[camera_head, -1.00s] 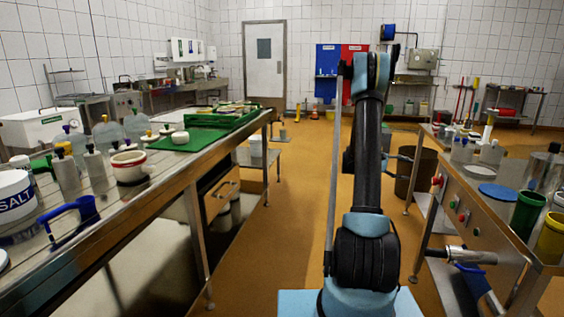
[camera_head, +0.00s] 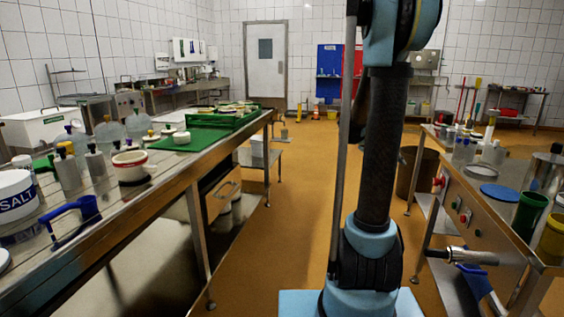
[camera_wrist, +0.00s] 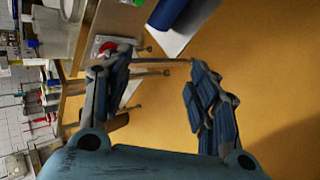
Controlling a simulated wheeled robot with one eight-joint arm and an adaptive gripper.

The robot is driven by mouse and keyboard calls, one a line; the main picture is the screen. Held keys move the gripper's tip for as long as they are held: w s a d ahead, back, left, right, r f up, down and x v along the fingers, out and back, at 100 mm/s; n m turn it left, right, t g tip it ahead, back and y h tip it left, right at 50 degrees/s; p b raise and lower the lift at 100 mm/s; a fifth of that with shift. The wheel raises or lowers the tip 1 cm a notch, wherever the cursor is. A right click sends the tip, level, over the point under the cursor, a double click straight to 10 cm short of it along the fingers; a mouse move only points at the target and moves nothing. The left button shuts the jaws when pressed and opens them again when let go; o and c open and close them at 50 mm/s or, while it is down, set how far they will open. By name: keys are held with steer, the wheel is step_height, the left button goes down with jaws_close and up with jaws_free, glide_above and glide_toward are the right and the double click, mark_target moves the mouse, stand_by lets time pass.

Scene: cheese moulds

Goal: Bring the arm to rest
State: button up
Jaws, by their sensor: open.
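My gripper (camera_wrist: 150,80) shows in the wrist view with its two blue-and-grey fingers spread apart. Nothing is between the fingers, and the orange floor (camera_wrist: 170,125) lies beyond them. In the head view my arm stands upright in the middle of the picture, above its pale blue base. The gripper itself is not visible in the head view.
A steel table (camera_head: 150,207) on the left carries a salt tub (camera_head: 15,196), a blue jug (camera_head: 75,215) and a green tray (camera_head: 220,118). A steel bench (camera_head: 480,222) on the right holds a green cup (camera_head: 528,213). The aisle floor (camera_head: 275,240) between them is clear.

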steer(key=s+a+f+m+t+y, duration=0.1)
steer(key=s+a+f+y, duration=0.3)
steer(key=s+a, duration=0.7)
steer(key=s+a+f+t+y, duration=0.1)
steer(key=s+a+f+y, duration=0.4)
steer(key=s+a, duration=0.7)
steer(key=s, duration=0.4)
steer(key=shift+f+m, duration=0.4)
steer(key=shift+a, duration=0.1)
steer(key=shift+w+f, duration=0.2)
steer(key=shift+w, duration=0.2)
